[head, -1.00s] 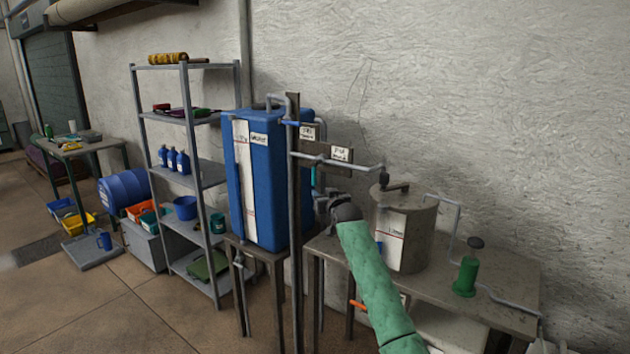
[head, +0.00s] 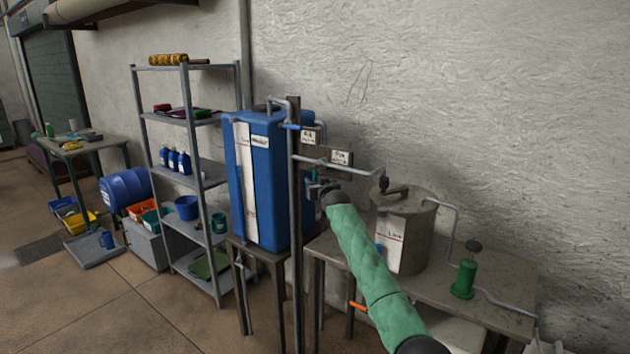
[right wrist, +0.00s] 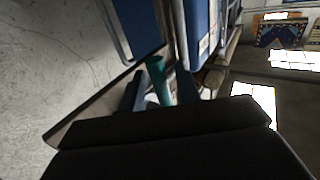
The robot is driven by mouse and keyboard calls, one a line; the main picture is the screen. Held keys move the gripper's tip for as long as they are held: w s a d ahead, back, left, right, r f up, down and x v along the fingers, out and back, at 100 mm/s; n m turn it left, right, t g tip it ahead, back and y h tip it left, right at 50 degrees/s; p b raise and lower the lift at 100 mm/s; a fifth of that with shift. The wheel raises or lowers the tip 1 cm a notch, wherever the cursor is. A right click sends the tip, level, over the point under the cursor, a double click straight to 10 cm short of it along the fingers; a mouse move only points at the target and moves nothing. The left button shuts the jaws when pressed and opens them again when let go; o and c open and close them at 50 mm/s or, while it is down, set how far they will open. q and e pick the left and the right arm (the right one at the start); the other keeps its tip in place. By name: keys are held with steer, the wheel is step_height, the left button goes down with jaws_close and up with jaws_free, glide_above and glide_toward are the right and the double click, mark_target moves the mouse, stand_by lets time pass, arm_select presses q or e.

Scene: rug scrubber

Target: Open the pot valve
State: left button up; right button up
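A teal valve handle (head: 314,174) hangs down below the lower grey pipe (head: 335,163), beside the dark post and near a small white label (head: 341,157). My right gripper (head: 316,188) is at the lower part of this handle. In the right wrist view the teal handle (right wrist: 159,80) stands between the two dark fingers of my right gripper (right wrist: 160,92). The fingers are apart, with a gap visible on the handle's sides; I cannot tell whether either touches it. The metal pot (head: 402,232) stands on the table to the right, partly behind my arm. My left gripper is not in view.
A blue tank (head: 268,180) stands left of the dark post (head: 295,230). A blue lever (head: 291,127) sits on the upper pipe. A green pump (head: 464,278) stands on the table (head: 500,310). A grey shelf (head: 190,122) is further left.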

steer(key=shift+w, duration=0.1)
jaws_close()
